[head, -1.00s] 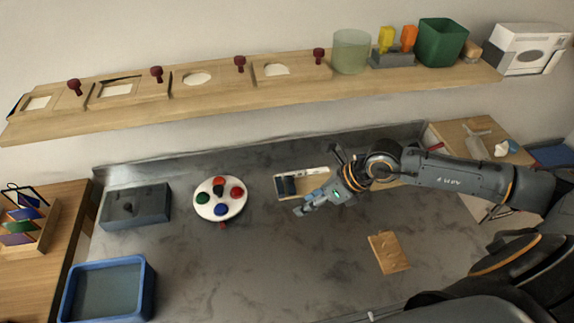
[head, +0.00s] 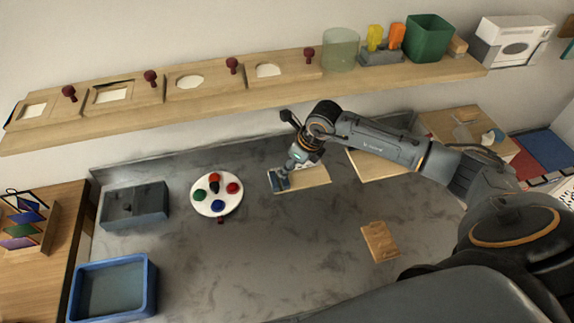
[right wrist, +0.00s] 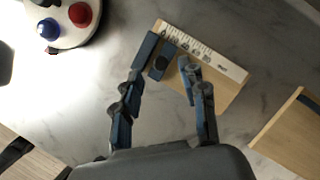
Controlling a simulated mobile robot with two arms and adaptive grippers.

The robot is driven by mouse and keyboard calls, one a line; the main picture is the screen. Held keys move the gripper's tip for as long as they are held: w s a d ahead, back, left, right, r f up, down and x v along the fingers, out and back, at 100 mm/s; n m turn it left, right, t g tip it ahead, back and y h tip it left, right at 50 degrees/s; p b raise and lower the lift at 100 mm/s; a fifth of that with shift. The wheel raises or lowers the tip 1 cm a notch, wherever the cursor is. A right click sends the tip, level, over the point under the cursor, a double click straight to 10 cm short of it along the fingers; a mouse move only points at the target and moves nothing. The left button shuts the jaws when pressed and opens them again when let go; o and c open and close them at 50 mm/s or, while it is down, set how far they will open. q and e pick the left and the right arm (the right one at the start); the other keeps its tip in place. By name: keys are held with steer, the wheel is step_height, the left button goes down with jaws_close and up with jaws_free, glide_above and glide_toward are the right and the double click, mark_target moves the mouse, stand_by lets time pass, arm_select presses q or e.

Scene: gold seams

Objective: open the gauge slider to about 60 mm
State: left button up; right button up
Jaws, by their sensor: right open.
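The gauge (head: 313,177) is a light wooden board lying on the grey worktop, with a white ruler strip along its far edge. The right wrist view shows the ruler (right wrist: 205,48) clearly, with a dark blue slider block (right wrist: 160,63) near its left end. A blue bar beside the slider is partly hidden by a finger. My right gripper (right wrist: 163,76) is open, its fingers apart over the board, one on either side of the slider. In the head view my right gripper (head: 281,181) covers the gauge's left end. My left gripper is out of view.
A round white palette with coloured knobs (head: 216,206) stands left of the gauge. A wooden board (head: 379,241) lies nearer on the worktop, and another wooden panel (head: 375,166) lies right of the gauge. A shelf (head: 240,92) runs above. The front middle worktop is clear.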

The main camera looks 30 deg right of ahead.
steer(key=shift+p+x, duration=0.5)
steer(key=shift+x, duration=1.05)
steer(key=shift+d, duration=0.1)
jaws_close()
